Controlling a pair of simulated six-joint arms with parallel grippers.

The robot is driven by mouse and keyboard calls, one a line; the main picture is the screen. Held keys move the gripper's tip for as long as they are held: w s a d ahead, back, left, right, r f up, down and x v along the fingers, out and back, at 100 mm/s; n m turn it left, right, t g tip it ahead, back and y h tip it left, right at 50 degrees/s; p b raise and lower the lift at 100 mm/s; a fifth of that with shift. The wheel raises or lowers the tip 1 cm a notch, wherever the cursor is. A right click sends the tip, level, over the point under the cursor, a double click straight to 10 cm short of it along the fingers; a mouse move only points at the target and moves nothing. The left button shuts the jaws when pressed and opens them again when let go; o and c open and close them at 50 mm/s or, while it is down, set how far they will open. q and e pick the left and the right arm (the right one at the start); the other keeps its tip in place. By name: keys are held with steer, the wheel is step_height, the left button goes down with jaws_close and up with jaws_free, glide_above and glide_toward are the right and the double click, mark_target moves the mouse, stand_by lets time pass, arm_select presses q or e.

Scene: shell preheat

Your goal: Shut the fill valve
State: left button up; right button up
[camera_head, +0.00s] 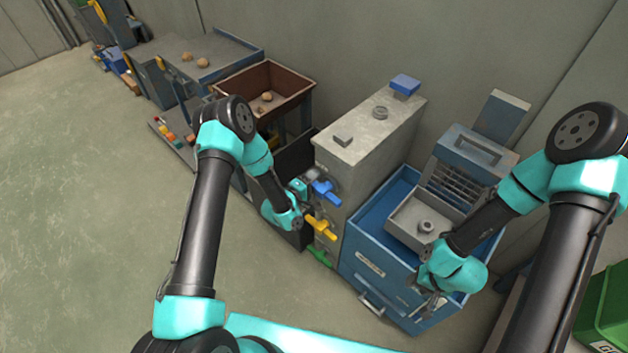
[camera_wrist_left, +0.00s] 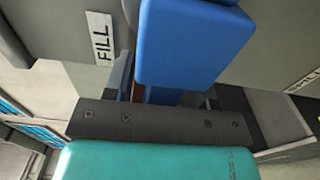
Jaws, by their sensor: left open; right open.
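The blue valve handle (camera_head: 324,190) sticks out from the upper front of the grey cabinet (camera_head: 362,138). In the left wrist view the blue handle (camera_wrist_left: 190,45) is large and close, beside a white FILL label (camera_wrist_left: 102,37). My left gripper (camera_head: 303,197) is open right at the blue handle. Its dark jaw part (camera_wrist_left: 160,124) lies just below the handle in the left wrist view; I cannot tell whether they touch. My right gripper (camera_head: 430,300) is open over the front of the blue drawer unit, away from the valve.
A yellow handle (camera_head: 320,228) and a green handle (camera_head: 319,257) stick out below the blue one. The blue drawer unit (camera_head: 372,262) with a grey tray (camera_head: 405,222) stands to the right. A brown bin (camera_head: 282,78) is behind left. The floor at left is clear.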

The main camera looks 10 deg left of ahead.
arm_select(q)
steer(key=v, duration=1.7)
steer(key=shift+s, duration=0.15)
steer(key=shift+a+f, duration=0.1)
steer(key=s+d+f+m+g+y, duration=0.1)
steer(key=s+m+g+y, duration=0.4)
steer(key=s+m+g, duration=0.5)
steer(key=s+f+g, duration=0.1)
steer(key=s+g, duration=0.3)
steer(key=shift+s+d+f+g, duration=0.2)
steer(key=shift+s+d+g, duration=0.05)
steer(key=shift+d+g, duration=0.05)
